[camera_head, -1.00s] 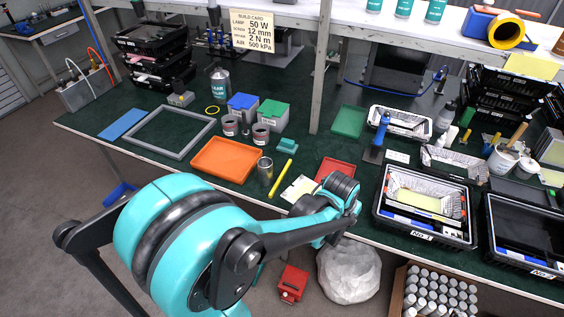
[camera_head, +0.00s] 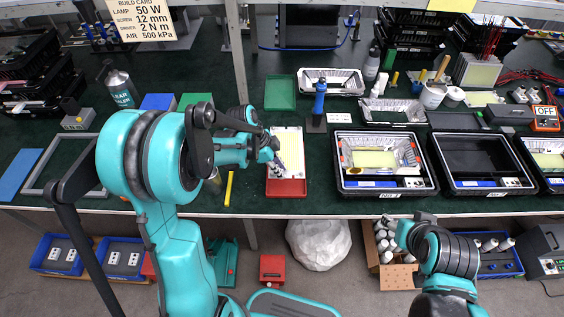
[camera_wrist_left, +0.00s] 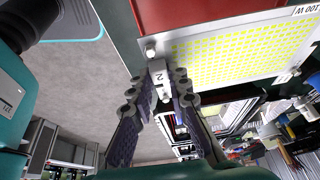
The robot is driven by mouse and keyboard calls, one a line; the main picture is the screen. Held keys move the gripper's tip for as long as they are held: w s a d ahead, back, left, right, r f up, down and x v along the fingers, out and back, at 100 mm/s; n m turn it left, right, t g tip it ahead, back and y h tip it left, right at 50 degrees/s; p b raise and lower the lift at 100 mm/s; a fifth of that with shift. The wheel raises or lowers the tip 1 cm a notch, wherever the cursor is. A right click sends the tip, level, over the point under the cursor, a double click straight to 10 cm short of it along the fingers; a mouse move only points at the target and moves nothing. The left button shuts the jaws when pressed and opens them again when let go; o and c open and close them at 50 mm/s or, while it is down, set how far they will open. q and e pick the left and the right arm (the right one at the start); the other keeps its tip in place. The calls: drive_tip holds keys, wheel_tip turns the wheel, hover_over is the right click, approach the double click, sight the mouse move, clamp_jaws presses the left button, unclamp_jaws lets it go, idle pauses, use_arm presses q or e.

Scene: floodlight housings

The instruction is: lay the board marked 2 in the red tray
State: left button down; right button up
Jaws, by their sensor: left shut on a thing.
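The board marked 2 (camera_head: 288,143) is a pale plate with a grid of yellow dots; its face also shows in the left wrist view (camera_wrist_left: 240,52). My left gripper (camera_head: 273,156) is shut on its small metal tab, which bears the "2", at one corner; the fingers show in the left wrist view (camera_wrist_left: 163,92). The red tray (camera_head: 287,188) lies at the table's front edge, and the board overlaps its far part, hiding much of it. I cannot tell whether the board touches the tray. My right arm shows at the lower right, but its gripper does not.
A green tray (camera_head: 280,92) lies behind the board. A blue-handled tool (camera_head: 318,105) stands to its right, near the black crate No. 1 (camera_head: 345,186). A yellow marker (camera_head: 229,188) lies to the left. A grey frame (camera_head: 38,178) lies farther left.

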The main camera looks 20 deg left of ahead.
sight(270, 176)
idle(0.4)
use_arm(q)
wheel_tip(270, 176, down, 10)
drive_tip(key=b, duration=0.9)
drive_tip(key=shift+f, duration=0.2)
drive_tip(key=shift+s+f+b, duration=0.1)
drive_tip(key=shift+f+b, duration=0.15)
drive_tip(key=shift+b, duration=0.1)
idle(0.4)
drive_tip(key=c, duration=1.4)
unclamp_jaws()
drive_tip(key=shift+o, duration=0.2)
drive_tip(key=v, duration=1.2)
drive_tip(key=shift+s, duration=0.1)
